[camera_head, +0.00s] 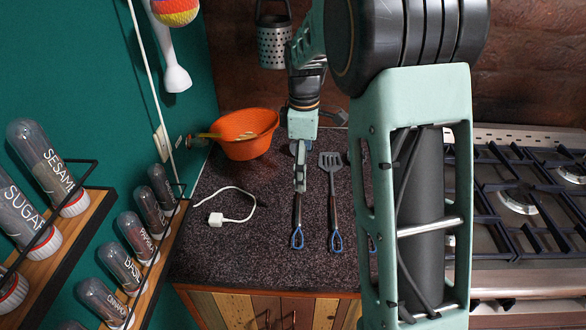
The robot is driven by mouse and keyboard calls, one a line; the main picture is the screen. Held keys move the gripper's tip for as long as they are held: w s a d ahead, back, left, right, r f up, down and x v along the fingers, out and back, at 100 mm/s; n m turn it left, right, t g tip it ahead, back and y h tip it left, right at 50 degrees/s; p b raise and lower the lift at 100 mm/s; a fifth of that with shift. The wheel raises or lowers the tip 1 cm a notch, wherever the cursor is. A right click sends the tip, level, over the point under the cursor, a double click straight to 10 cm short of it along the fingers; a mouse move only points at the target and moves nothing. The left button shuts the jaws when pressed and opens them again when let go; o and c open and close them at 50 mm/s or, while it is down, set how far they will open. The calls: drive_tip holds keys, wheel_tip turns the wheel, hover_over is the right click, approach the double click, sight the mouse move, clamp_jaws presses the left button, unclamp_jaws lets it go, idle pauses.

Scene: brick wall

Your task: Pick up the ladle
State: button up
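No ladle can be made out for certain. My gripper (300,187) points down over the dark counter, at the upper part of a utensil with a dark handle (297,225) and a blue end loop. That utensil's head is hidden behind my gripper, so I cannot tell whether it is the ladle. My gripper is seen edge-on; its opening and any contact with the utensil are unclear. A slotted spatula (331,163) lies just to the right.
An orange bowl (238,148) holding something stands at the back left. A white cable with a plug (216,219) lies on the counter's left. Spice racks (160,254) line the left wall. A gas stove (520,205) is at right. A perforated metal holder (273,42) hangs behind.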

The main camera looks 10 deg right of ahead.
drive_tip(key=s+a+f, duration=0.1)
drive_tip(key=n, duration=0.1)
hover_over(297, 208)
drive_tip(key=shift+g, duration=0.4)
drive_tip(key=f, duration=0.5)
drive_tip(key=shift+w+d, duration=0.2)
drive_tip(key=shift+w, duration=0.05)
drive_tip(key=shift+s+a+f+p, duration=0.15)
drive_tip(key=shift+f+p, duration=0.2)
drive_tip(key=shift+f, duration=1.05)
drive_tip(key=shift+s+f+p, duration=0.15)
drive_tip(key=shift+f+p, duration=0.15)
drive_tip(key=shift+f, duration=1.1)
drive_tip(key=c, duration=1.1)
drive_tip(key=shift+r, duration=0.1)
